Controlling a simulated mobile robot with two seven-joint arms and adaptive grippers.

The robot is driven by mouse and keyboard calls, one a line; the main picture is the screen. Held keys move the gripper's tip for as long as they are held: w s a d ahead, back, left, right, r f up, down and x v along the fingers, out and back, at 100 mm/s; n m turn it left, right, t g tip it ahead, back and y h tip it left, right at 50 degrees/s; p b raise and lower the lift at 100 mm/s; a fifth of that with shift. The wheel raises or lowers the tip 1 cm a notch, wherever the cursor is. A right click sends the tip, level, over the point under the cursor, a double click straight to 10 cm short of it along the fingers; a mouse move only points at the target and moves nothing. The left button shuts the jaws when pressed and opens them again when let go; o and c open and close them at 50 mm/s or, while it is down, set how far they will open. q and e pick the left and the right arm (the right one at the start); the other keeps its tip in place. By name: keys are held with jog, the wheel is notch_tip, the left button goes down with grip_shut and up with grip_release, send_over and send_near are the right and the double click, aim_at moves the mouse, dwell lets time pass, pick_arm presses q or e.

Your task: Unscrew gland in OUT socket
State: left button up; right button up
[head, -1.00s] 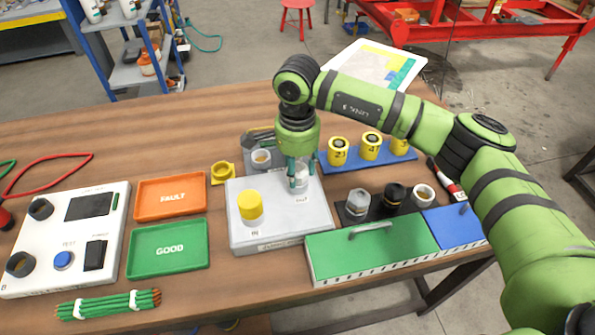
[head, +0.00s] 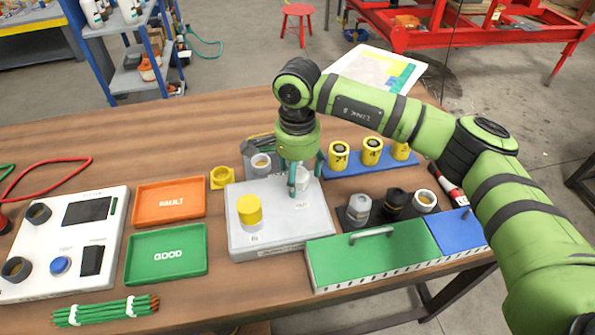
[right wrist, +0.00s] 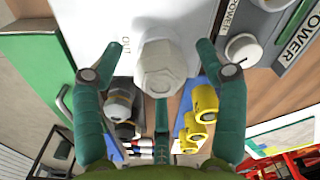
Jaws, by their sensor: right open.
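The pale grey-white gland (head: 302,178) stands upright at the OUT socket on the right side of the light grey junction box (head: 283,238). In the right wrist view its hexagonal head (right wrist: 160,68) shows close up, beside the OUT lettering. My right gripper (head: 304,182) points down over it, with its teal fingers open and spread around the gland. In the right wrist view the fingers (right wrist: 160,80) stand apart from the head at left and right; a third finger lies below it. The thread and socket are hidden. My left gripper is not in view.
A yellow cap (head: 249,209) stands on the box's other socket. Yellow parts (head: 371,150) stand on a blue rack behind. Grey and black glands (head: 393,203) stand behind the green-lidded case (head: 372,253). Orange FAULT (head: 168,202) and green GOOD (head: 166,254) trays lie left.

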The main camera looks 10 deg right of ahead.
jog(key=m+b, duration=0.1)
jog(key=m, duration=0.2)
jog(key=shift+m, duration=0.3)
jog(key=m, duration=0.5)
jog(key=shift+m+b, duration=0.3)
jog(key=shift+b, duration=0.1)
